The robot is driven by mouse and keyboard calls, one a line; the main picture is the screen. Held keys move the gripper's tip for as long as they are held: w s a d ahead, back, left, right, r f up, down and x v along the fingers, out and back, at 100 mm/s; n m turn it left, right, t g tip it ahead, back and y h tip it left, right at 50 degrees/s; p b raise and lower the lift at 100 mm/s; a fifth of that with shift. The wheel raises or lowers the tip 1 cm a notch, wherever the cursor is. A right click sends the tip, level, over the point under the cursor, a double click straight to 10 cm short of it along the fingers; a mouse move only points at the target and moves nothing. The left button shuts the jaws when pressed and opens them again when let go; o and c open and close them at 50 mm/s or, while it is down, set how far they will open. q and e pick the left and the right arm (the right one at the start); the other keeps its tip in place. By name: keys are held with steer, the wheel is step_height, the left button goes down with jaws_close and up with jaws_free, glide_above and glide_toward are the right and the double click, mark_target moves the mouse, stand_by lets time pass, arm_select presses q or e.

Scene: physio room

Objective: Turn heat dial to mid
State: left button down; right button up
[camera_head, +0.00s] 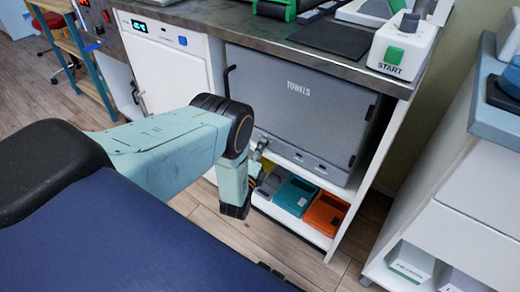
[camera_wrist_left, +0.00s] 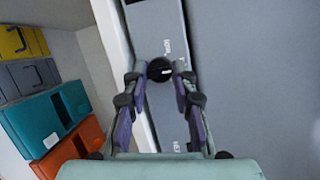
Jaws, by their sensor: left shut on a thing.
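The heat dial (camera_wrist_left: 160,69) is a round black knob with a small white mark. It sits on the grey strip (camera_wrist_left: 158,20) along the edge of the grey towel cabinet (camera_head: 300,98), which is labelled TOWELS. My left gripper (camera_wrist_left: 160,72) has its two fingers on either side of the knob and is shut on it. In the head view my left gripper (camera_head: 261,150) is small at the cabinet's lower left, and the dial is hidden there. White lettering beside the knob is too small to read surely. My right gripper is not in view.
Grey, teal (camera_head: 295,196) and orange (camera_head: 326,213) bins stand on the white shelf (camera_head: 290,225) below the cabinet. A white START box (camera_head: 402,45) sits on the counter (camera_head: 250,35). A blue padded surface (camera_head: 130,245) fills the lower left. Wood floor shows between.

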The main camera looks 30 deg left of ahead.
arm_select(q)
steer(key=c, duration=1.1)
jaws_free()
